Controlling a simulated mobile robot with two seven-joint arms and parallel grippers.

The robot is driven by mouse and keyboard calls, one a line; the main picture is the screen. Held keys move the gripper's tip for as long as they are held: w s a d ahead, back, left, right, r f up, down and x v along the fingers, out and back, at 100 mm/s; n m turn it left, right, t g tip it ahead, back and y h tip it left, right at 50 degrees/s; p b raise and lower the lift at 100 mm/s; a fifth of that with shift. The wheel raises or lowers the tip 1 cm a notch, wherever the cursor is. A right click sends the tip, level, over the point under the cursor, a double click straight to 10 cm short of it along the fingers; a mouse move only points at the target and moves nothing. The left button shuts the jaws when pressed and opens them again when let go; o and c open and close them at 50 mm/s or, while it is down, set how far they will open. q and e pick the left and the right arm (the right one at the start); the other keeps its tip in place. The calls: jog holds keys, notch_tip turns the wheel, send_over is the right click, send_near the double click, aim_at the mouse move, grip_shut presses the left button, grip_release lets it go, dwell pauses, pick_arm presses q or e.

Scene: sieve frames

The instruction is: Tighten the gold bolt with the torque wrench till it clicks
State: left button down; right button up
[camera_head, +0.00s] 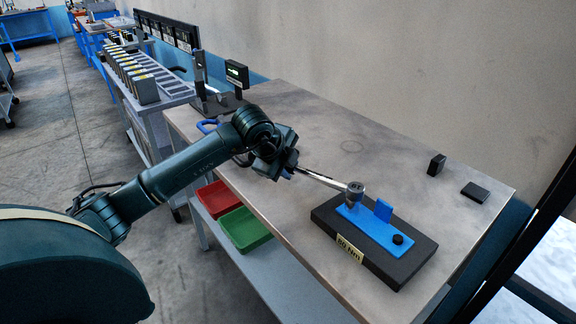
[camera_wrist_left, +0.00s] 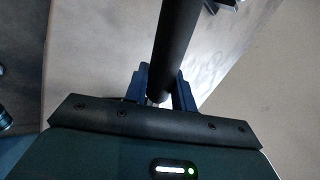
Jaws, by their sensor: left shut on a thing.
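My left gripper (camera_head: 287,166) is shut on the torque wrench (camera_head: 322,179), around its handle end. The silver shaft reaches right to a round head (camera_head: 355,188) over the left end of a blue plate (camera_head: 372,228). The plate lies on a black block (camera_head: 330,213) with a yellow "80 Nm" label (camera_head: 349,249). The gold bolt does not show; the wrench head covers that spot. In the left wrist view the dark wrench handle (camera_wrist_left: 176,40) stands between the blue fingers (camera_wrist_left: 160,84). My right gripper is not in view.
The block sits on a grey workbench (camera_head: 330,130) along the wall. A blue upright tab (camera_head: 383,210) and a black knob (camera_head: 398,239) stand beside the wrench head. Two small black blocks (camera_head: 436,165) (camera_head: 475,192) lie behind. Red (camera_head: 217,198) and green (camera_head: 245,229) bins are below the bench.

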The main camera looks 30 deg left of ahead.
pick_arm(q)
jog(key=shift+r, duration=0.25)
jog(key=shift+r+p, duration=1.45)
jog(key=shift+r, duration=1)
